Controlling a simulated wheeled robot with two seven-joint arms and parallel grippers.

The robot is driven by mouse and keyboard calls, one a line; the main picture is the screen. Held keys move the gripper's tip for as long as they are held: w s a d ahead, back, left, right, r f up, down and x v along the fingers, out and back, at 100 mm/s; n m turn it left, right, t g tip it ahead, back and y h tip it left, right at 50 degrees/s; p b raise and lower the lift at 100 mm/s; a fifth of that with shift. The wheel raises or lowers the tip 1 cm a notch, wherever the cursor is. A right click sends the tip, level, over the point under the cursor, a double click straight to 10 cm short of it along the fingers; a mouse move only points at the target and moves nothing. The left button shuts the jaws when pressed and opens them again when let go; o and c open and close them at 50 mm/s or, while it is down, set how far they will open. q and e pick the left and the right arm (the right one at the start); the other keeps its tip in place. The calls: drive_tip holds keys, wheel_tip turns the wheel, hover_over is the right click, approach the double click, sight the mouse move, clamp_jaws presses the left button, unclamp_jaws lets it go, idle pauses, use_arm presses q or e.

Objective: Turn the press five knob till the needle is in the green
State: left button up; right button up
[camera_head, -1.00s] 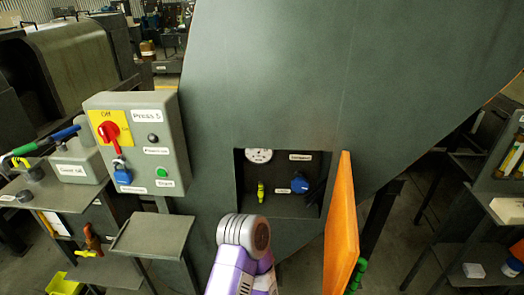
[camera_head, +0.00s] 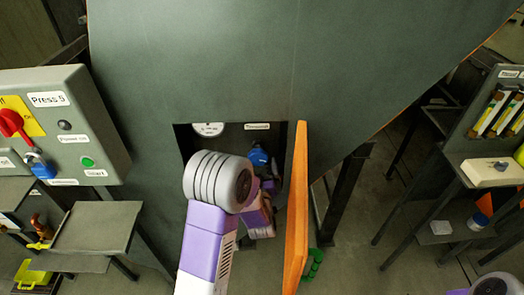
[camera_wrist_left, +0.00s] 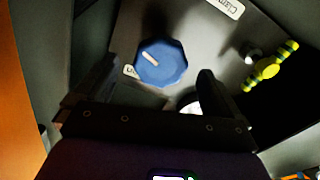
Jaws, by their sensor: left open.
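The blue eight-sided knob (camera_head: 258,155) with a pale pointer mark sits in the recess of the big grey press. In the left wrist view the knob (camera_wrist_left: 160,62) lies ahead of and between the two dark fingers of my left gripper (camera_wrist_left: 157,74), which is open. I cannot tell whether they touch it. A white round face (camera_wrist_left: 189,101) shows behind the right finger.
An orange door (camera_head: 297,210) stands open at the recess's right side. The Press 5 switch box (camera_head: 65,125) is at left, above a small grey table (camera_head: 98,225).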

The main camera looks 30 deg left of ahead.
sight(258, 161)
use_arm(q)
drive_tip(key=x, duration=0.6)
drive_tip(key=shift+w+a+f, duration=0.1)
drive_tip(key=shift+w+a, duration=0.05)
drive_tip(key=shift+w, duration=0.05)
drive_tip(key=shift+c, duration=0.3)
drive_tip(key=c, duration=0.9)
drive_tip(key=shift+m, duration=0.4)
drive_tip(key=m, duration=0.3)
drive_tip(key=shift+m+b, duration=0.3)
drive_tip(key=shift+b, duration=0.05)
drive_tip(key=shift+a+m, duration=0.15)
drive_tip(key=shift+m, duration=2.05)
drive_tip(key=shift+s, duration=0.1)
